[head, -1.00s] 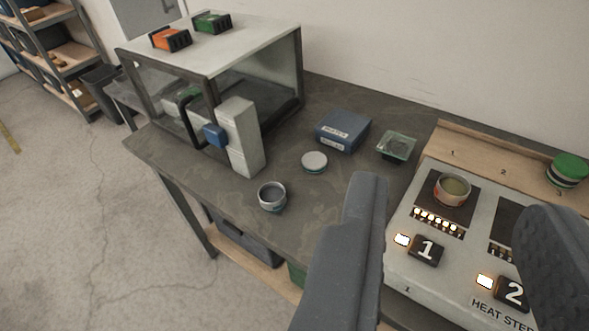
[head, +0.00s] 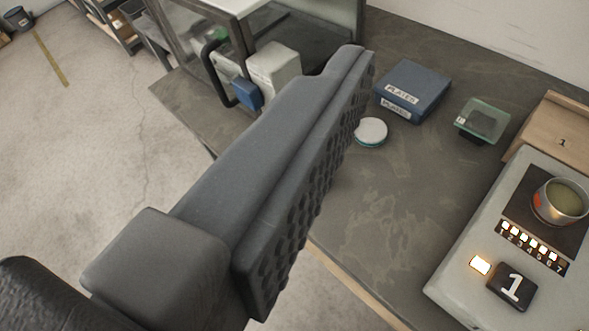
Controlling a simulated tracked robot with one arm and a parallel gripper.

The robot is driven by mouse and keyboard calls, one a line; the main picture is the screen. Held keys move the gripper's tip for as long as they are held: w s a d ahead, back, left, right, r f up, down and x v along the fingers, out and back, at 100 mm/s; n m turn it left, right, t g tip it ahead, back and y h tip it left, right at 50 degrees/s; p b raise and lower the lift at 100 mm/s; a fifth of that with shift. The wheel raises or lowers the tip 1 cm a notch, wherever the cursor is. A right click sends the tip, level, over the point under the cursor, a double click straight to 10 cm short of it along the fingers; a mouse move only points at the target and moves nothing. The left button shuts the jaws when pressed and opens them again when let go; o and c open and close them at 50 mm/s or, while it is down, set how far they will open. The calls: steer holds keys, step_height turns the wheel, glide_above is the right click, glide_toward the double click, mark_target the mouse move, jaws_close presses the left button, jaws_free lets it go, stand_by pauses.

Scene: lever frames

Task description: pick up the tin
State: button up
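An open tin (head: 561,202) with an orange-and-pale side and dull greenish contents stands upright on the dark pad of plate 1, at the right edge. A small round white-topped thing with a teal rim (head: 370,131), perhaps a lid, lies on the bench just right of my fingertip. One finger of my gripper (head: 310,165) crosses the middle of the view, its ribbed inner pad bare and facing right. The other finger is out of view. Nothing touches the visible pad. The small grey open tin seen earlier is not visible, probably behind my finger.
A blue box labelled PLATES (head: 412,90) and a glass-topped dish (head: 482,120) stand at the back. The heating unit (head: 455,270) fills the lower right. A glass-sided cabinet (head: 320,40) stands at the back left. The bench between finger and heating unit is clear.

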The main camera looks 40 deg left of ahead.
steer(key=w+a+f+p, duration=0.1)
steer(key=w+a+f, duration=0.2)
steer(key=a+f, duration=0.15)
steer(key=w+a+f+g+p, duration=0.1)
steer(key=w+a+f, duration=0.15)
steer(key=f, duration=0.35)
steer(key=w+a+f+p, duration=0.2)
steer(key=a+f, duration=0.2)
steer(key=f, duration=0.1)
steer(key=s+a+f+p, duration=0.1)
steer(key=a+f+p, duration=0.1)
steer(key=f, duration=0.7)
steer(key=a+f+p, duration=0.2)
steer(key=f+p, duration=0.1)
steer(key=f, duration=0.5)
steer(key=x, duration=0.4)
steer(key=b+x, duration=0.1)
steer(key=x, duration=0.3)
steer(key=shift+w+a+f, duration=0.1)
steer(key=shift+f, duration=0.2)
steer(key=shift+b+x, duration=0.95)
steer(key=shift+x, duration=1.7)
steer(key=shift+r, duration=0.1)
steer(key=c, duration=1.1)
